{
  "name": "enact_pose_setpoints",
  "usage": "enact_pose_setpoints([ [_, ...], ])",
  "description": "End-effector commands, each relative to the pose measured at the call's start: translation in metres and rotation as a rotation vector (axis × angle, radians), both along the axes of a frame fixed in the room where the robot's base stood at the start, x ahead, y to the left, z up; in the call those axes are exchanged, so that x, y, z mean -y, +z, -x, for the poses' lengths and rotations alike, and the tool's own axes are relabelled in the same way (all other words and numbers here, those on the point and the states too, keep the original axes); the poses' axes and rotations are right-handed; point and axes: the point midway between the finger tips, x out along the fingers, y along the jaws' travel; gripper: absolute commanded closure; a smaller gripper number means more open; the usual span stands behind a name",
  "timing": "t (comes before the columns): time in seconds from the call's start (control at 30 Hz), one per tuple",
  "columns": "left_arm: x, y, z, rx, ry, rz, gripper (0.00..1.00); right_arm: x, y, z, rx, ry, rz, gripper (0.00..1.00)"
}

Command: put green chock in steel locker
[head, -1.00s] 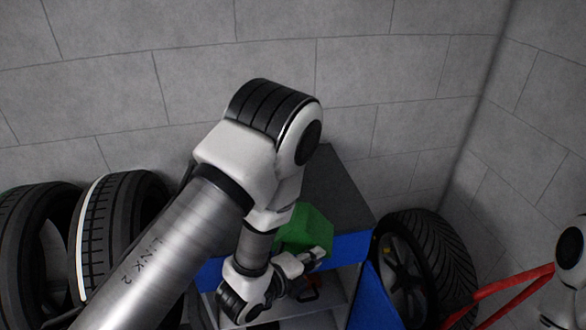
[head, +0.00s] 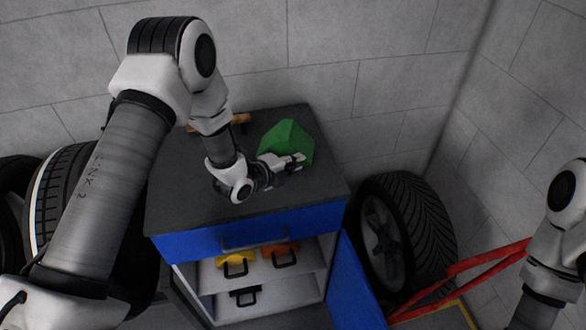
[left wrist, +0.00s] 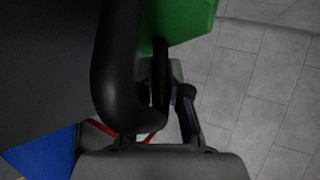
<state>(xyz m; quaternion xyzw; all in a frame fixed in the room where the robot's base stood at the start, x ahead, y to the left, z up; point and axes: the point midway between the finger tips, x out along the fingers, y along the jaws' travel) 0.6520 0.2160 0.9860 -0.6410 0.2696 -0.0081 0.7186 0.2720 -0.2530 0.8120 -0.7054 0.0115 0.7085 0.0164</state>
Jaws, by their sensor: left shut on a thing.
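The green chock (head: 286,139) is a faceted block, seen over the dark top of the cabinet in the head view. My left gripper (head: 298,161) is shut on its near side. In the left wrist view the chock (left wrist: 185,20) shows at the top, at the fingers (left wrist: 172,105). I cannot tell whether it touches the top. The blue-and-grey cabinet, which looks like the steel locker (head: 185,247), stands below with its blue door (head: 352,285) open at the right. My right gripper is out of view.
Inside the cabinet are a yellow chock (head: 232,263), an orange one (head: 281,252) and a black one (head: 244,297), with handles. A tyred wheel (head: 405,230) and red bars (head: 485,265) stand right of the door. More tyres (head: 72,200) lean at the left.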

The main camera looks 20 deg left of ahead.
Motion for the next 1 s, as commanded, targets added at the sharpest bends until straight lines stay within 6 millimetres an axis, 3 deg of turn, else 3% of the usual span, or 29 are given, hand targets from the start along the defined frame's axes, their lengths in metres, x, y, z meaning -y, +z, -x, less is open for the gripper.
enact_pose_setpoints([
  [0.1,-0.005,-0.003,-0.009,0.004,0.000,0.000,1.00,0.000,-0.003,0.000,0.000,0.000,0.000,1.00],
  [0.3,-0.005,-0.035,-0.008,0.002,-0.001,0.000,1.00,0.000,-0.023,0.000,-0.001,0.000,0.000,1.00],
  [0.53,-0.005,-0.035,-0.008,0.002,0.000,0.000,1.00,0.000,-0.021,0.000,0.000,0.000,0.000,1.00],
  [0.57,-0.005,-0.037,-0.007,-0.003,0.000,0.000,0.74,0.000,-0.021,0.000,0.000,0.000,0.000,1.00],
  [0.6,-0.005,-0.037,-0.007,-0.003,0.000,0.000,0.60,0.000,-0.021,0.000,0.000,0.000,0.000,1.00],
  [1.0,-0.008,-0.034,-0.001,-0.002,0.002,0.001,0.60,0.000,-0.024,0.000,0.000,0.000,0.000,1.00],
])
